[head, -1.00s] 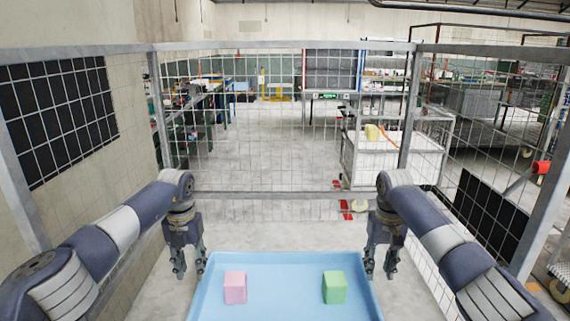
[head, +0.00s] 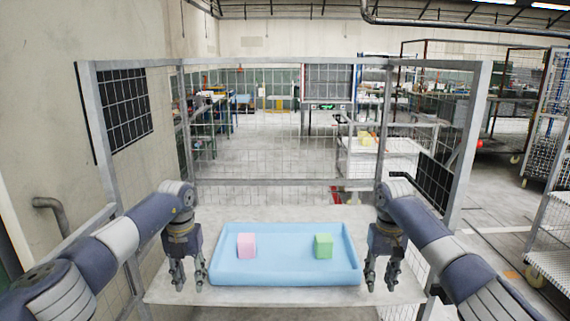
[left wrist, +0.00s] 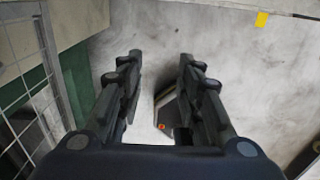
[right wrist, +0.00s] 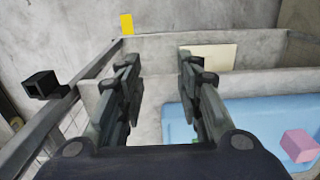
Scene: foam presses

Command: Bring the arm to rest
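My left gripper (head: 188,284) hangs pointing down beside the left end of the blue tray (head: 285,272). Its fingers are apart and nothing is between them in the left wrist view (left wrist: 160,62). My right gripper (head: 381,286) hangs down just beyond the tray's right end. Its fingers are also apart and empty in the right wrist view (right wrist: 160,68). A pink block (head: 246,246) and a green block (head: 323,246) stand apart in the tray, pink left, green right. The pink block (right wrist: 298,146) also shows in the right wrist view.
The tray lies on a pale table (head: 285,215). A mesh fence (head: 285,182) stands behind the table. A white cart (head: 390,162) with yellow things is beyond it. A wall (head: 85,190) is on the left, a wire rack (head: 553,215) on the right.

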